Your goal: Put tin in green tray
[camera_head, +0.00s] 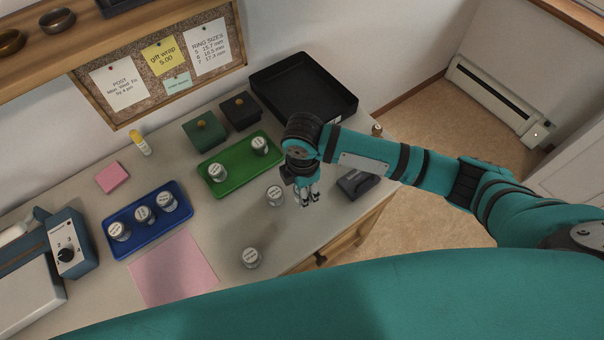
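The green tray (238,170) lies on the table with two silver tins standing in it, one at its left end (217,173) and one at its right end (260,147). A loose tin (275,196) stands on the table just below the green tray. Another loose tin (251,258) stands nearer the table's front edge. My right gripper (309,197) points down, just right of the upper loose tin and apart from it in the picture. Its two fingertips look close together; how far they are parted is unclear. My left gripper is out of view.
A blue tray (153,231) holds three tins at the left, above a pink sheet (172,270). Green (204,130) and black (240,110) boxes and a black tray (303,88) stand at the back. A dark grey device (356,184) is right of my gripper.

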